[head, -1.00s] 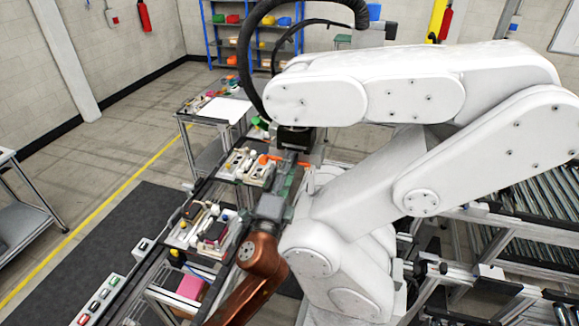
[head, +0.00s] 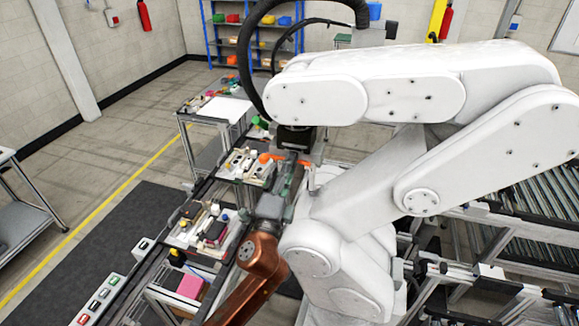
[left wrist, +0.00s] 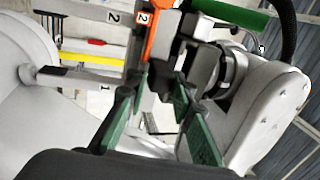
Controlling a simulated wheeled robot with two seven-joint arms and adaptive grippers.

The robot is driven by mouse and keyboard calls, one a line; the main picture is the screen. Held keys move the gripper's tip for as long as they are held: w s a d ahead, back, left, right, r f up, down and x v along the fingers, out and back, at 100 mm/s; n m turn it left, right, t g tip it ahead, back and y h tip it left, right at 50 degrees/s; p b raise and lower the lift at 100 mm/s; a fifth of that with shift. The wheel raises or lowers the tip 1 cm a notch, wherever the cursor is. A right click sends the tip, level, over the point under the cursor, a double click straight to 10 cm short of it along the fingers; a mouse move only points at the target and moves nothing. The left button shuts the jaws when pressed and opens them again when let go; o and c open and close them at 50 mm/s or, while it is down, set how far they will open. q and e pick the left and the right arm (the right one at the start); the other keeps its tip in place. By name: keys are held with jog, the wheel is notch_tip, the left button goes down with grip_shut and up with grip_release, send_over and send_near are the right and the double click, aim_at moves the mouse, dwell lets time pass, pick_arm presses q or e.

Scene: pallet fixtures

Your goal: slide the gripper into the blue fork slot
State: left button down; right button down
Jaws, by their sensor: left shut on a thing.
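My left gripper (head: 287,182), with green fingers, reaches up from my copper-coloured arm below the black tool end of a white robot arm. In the left wrist view its green fingers (left wrist: 158,105) stand either side of a dark block. They are shut on this block, which seems part of a gripper tool with an orange bar (left wrist: 152,38) labelled 2. Orange parts of the tool (head: 268,158) also show in the head view beside the black end. The contact is small and partly hidden. I cannot make out the blue fork slot in either view. My right gripper is not in view.
The large white robot arm (head: 430,130) fills the right and stands close to my gripper. Trays of parts (head: 205,225) lie on the bench to the left. A roller conveyor (head: 525,200) is at the right. The floor left of the bench is open.

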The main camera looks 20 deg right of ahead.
pick_arm(q)
jog(key=shift+r, duration=0.25)
jog(key=shift+s+r, duration=0.1)
jog(key=shift+r, duration=0.1)
jog(key=shift+s+r, duration=0.1)
jog(key=shift+r, duration=0.05)
jog(key=shift+s+a+p, duration=0.1)
jog(key=shift+p, duration=0.25)
jog(key=r+p+v, duration=0.1)
jog(key=p+v, duration=0.1)
jog(key=v, duration=0.6)
jog(key=shift+a, duration=0.15)
dwell(0.7)
jog(key=shift+s+r+p, duration=0.1)
jog(key=shift+r+p, duration=0.05)
jog(key=shift+p, duration=0.15)
